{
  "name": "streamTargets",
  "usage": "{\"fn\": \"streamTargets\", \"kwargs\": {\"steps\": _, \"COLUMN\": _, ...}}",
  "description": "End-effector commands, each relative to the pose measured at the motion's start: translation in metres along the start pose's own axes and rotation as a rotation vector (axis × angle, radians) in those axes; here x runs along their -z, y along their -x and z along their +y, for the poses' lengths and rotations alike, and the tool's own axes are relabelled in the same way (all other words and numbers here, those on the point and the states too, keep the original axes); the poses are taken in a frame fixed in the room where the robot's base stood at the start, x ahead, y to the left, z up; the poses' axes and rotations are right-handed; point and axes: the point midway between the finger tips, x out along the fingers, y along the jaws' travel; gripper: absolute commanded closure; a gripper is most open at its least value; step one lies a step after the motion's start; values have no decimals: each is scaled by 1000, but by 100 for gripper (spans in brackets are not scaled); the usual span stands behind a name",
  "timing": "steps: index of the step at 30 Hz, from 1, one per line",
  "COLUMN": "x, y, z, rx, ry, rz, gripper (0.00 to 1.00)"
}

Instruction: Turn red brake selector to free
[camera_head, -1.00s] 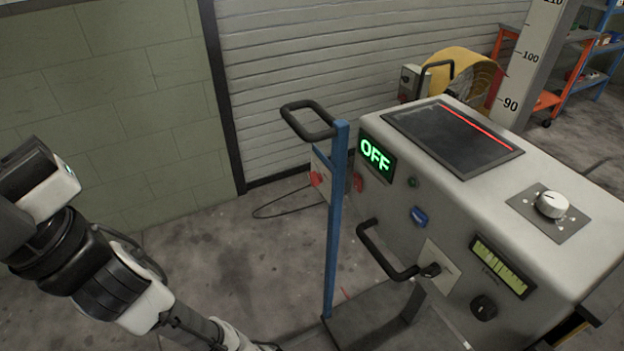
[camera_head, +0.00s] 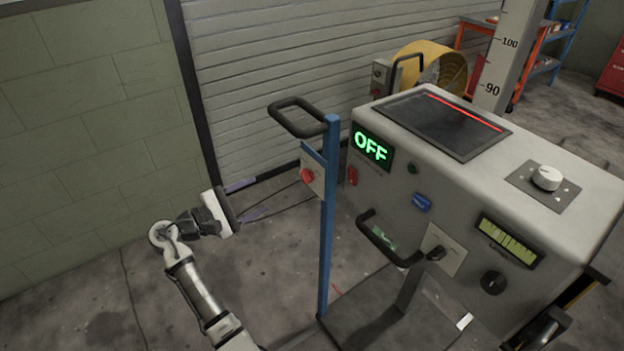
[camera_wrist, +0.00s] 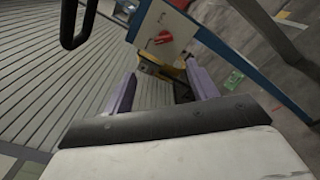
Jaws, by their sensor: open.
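The red selector (camera_head: 308,176) is a red knob on a pale plate (camera_head: 313,166) fixed to the upright blue post (camera_head: 329,220). It also shows in the wrist view as a red handle (camera_wrist: 162,37) on the pale plate, near the top middle. My gripper (camera_head: 258,197) is left of the post and a little lower than the knob in the head view. Its two purple fingers are apart with nothing between them. In the wrist view the gripper (camera_wrist: 160,70) points toward the post, with the knob beyond the fingertips. Any marking around the knob is too small to read.
A grey console (camera_head: 470,200) with a green OFF display (camera_head: 371,147) stands right of the post. A black handle (camera_head: 297,117) juts left from the post top; another handle (camera_head: 385,240) is lower. Floor (camera_head: 110,290) at left is clear.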

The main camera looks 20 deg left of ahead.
Motion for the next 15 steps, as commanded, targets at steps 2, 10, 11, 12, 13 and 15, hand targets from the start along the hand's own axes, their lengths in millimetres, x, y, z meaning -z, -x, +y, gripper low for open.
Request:
{"fn": "streamTargets", "kwargs": {"steps": 2, "x": -2, "y": -2, "z": -5, "rx": 14, "ry": 26, "rz": -27, "gripper": 42}}
{"fn": "streamTargets", "kwargs": {"steps": 10, "x": -5, "y": -41, "z": -6, "rx": 20, "ry": 30, "rz": -33, "gripper": 42}}
{"fn": "streamTargets", "kwargs": {"steps": 11, "x": -6, "y": -47, "z": -6, "rx": 20, "ry": 30, "rz": -33, "gripper": 42}}
{"fn": "streamTargets", "kwargs": {"steps": 12, "x": -6, "y": -56, "z": -5, "rx": 19, "ry": 29, "rz": -33, "gripper": 42}}
{"fn": "streamTargets", "kwargs": {"steps": 13, "x": -6, "y": -63, "z": -5, "rx": 20, "ry": 28, "rz": -33, "gripper": 42}}
{"fn": "streamTargets", "kwargs": {"steps": 15, "x": -6, "y": -78, "z": -6, "rx": 19, "ry": 28, "rz": -31, "gripper": 42}}
